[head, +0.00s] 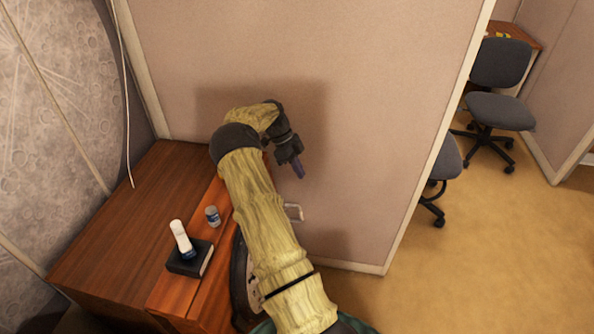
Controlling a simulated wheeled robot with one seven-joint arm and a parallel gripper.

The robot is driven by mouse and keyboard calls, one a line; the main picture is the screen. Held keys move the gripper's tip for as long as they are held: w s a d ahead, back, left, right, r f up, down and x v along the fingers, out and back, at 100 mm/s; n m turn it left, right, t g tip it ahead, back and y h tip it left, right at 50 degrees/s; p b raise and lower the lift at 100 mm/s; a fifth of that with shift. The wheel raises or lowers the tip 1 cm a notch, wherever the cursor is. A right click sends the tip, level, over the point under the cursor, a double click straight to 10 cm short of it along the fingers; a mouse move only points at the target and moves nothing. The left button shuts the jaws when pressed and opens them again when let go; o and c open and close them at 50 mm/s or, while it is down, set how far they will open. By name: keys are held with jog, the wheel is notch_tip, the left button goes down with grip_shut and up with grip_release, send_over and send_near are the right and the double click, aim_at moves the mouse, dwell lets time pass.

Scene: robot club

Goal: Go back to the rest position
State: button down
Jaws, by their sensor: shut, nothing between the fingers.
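My gripper (298,170) is at the end of my bent arm, in front of the beige partition panel (380,120). Its fingers point down and look closed, with nothing held between them. It hangs past the right edge of the wooden desk (120,215), apart from the objects there.
A pale handle-like piece (294,211) shows right of my arm. An office chair (499,105) stands at right; carpet (490,250) is clear there.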

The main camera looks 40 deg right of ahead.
jog(key=s+a+r+n+t+y+p, duration=0.1)
jog(key=s+a+r+n+t+p, duration=0.15)
jog(key=a+r+n, duration=0.5)
jog(key=s+a+r+n+t+p, duration=0.2)
jog(key=s+a+r+n, duration=0.25)
jog(key=a+n, duration=0.55)
jog(key=s+a+r+n+t+p, duration=0.1)
jog(key=s+a+r+n, duration=0.2)
jog(key=s+a+n, duration=0.2)
jog(key=s+a+r+n+t+p, duration=0.1)
jog(key=s+a+r+n+t, duration=0.1)
jog(key=s+a+n, duration=0.4)
jog(key=a+r, duration=0.1)
jog(key=a, duration=0.4)
jog(key=shift+a+n+y, duration=0.15)
jog(key=shift+n+y, duration=0.2)
jog(key=shift+y, duration=0.05)
jog(key=shift+s+t, duration=0.15)
jog(key=shift+t, duration=0.1)
